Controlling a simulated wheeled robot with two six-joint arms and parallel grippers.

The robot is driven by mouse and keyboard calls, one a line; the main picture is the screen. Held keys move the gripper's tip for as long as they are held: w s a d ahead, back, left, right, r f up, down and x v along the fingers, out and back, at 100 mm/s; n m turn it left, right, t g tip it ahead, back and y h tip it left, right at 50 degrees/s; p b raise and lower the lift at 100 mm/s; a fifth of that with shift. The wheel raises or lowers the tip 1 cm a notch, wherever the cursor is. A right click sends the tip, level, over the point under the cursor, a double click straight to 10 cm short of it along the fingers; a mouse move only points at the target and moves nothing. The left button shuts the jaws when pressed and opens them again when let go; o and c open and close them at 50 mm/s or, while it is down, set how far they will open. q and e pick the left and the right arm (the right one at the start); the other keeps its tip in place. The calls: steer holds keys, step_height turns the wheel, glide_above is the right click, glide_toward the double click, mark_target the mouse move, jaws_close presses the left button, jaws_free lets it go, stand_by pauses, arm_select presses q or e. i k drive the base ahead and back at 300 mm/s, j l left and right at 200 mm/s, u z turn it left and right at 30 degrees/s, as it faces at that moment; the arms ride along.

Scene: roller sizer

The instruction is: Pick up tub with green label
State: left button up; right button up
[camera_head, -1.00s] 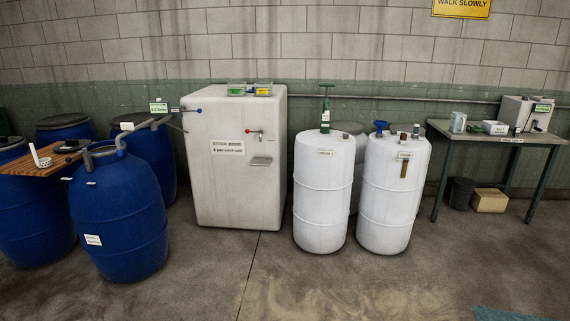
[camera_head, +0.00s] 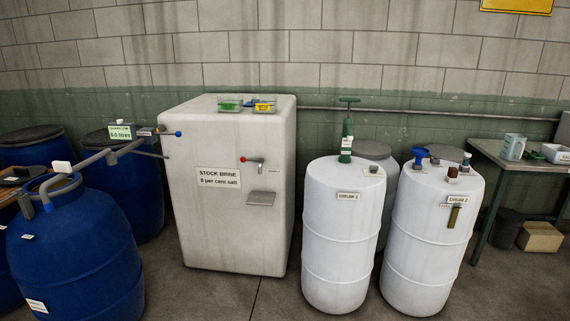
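Neither of my grippers is in view.
Blue drums (camera_head: 85,250) stand at the left, with a grey pipe and lever reaching toward the tank. Two white drums (camera_head: 338,240) stand right of the tank, one with a green hand pump (camera_head: 347,135). A table (camera_head: 500,152) is at the right. Floor before the tank is clear.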

mark_target(227, 102)
steer(key=i, duration=1.7)
